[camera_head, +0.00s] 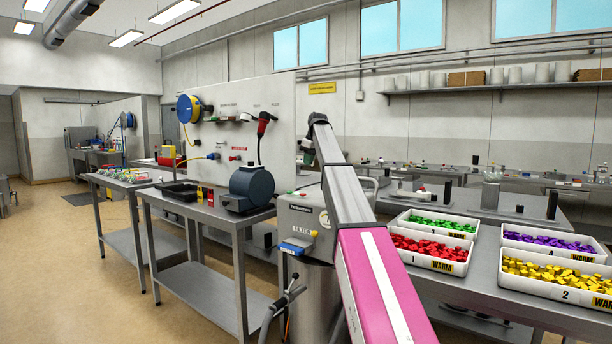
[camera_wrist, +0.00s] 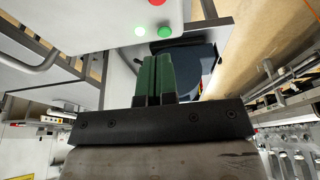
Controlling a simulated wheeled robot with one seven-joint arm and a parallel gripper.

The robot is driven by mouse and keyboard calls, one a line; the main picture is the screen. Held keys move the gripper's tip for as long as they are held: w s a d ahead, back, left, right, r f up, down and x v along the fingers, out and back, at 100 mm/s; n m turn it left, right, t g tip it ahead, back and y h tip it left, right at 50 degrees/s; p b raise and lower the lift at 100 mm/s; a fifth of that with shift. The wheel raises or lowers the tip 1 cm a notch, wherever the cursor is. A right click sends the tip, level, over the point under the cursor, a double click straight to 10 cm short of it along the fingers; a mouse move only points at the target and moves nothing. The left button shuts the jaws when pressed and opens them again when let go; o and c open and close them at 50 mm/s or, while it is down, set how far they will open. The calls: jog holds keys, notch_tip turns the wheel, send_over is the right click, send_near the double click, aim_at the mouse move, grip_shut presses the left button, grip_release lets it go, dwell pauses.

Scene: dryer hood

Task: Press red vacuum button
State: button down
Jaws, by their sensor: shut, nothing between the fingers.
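The red button (camera_wrist: 157,2) shows at the very top edge of the wrist view, partly cut off. I cannot tell the gap between the fingertips and the box.
A dark blue motor-like drum (camera_head: 251,188) stands on a steel table (camera_head: 190,208) left of the machine. White trays of red (camera_head: 402,257) and yellow (camera_head: 510,290) pieces lie on the right bench. A pegboard-like wall panel (camera_head: 225,100) stands behind.

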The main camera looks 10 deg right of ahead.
jog(key=x, duration=1.2)
jog(key=shift+s+d+f, duration=0.2)
jog(key=shift+s+d, duration=0.05)
jog(key=shift+f, duration=0.4)
jog(key=shift+s+f, duration=0.15)
jog(key=shift+f, duration=1.2)
jog(key=shift+r, duration=0.45)
jog(key=w+v, duration=0.1)
jog(key=v, duration=1.3)
jog(key=shift+a+r, duration=0.25)
jog(key=shift+a, duration=0.1)
